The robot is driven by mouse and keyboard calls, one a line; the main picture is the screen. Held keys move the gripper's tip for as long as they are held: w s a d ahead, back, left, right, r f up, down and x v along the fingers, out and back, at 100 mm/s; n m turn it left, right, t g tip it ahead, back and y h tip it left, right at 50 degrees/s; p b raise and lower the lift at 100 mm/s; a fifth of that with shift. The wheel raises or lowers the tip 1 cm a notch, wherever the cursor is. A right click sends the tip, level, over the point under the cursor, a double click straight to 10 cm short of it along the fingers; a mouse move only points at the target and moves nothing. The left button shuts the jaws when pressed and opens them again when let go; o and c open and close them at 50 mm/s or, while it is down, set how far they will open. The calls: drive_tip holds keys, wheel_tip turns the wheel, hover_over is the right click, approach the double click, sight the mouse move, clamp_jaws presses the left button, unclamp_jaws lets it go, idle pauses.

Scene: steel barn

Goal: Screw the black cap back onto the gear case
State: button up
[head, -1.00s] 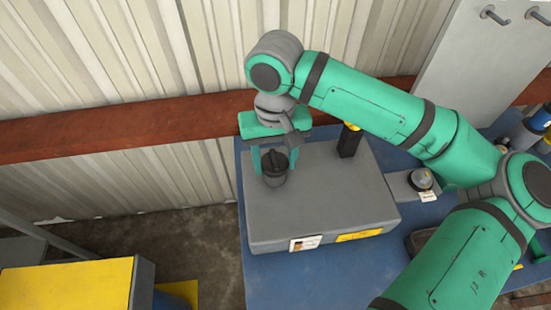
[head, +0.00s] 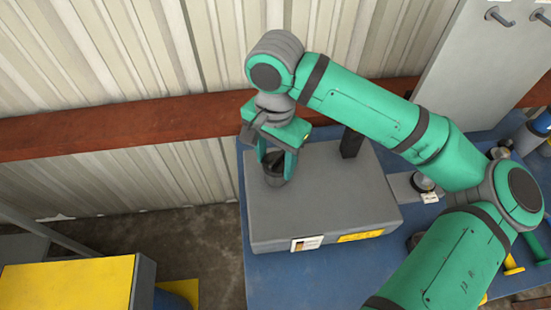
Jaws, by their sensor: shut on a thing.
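The gear case (head: 330,205) is a grey box on the blue bench, with labels on its front edge. The black cap (head: 273,166) sits at the round collar on the case's left part. My gripper (head: 276,164) points down from above with its green fingers shut on the cap, one on each side. The fingers hide part of the cap, and I cannot tell how deep its thread sits.
The blue bench (head: 285,285) shows bare in front of the case. A black post (head: 351,143) rises from the case's back right. A small grey domed part (head: 423,183) stands right of the case. A yellow-topped box (head: 65,290) is at lower left.

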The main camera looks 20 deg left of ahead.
drive_tip(key=shift+m, duration=0.9)
drive_tip(key=o, duration=1.1)
drive_tip(key=c, duration=0.8)
drive_tip(key=shift+w+r, duration=0.1)
drive_tip(key=shift+r, duration=3.4)
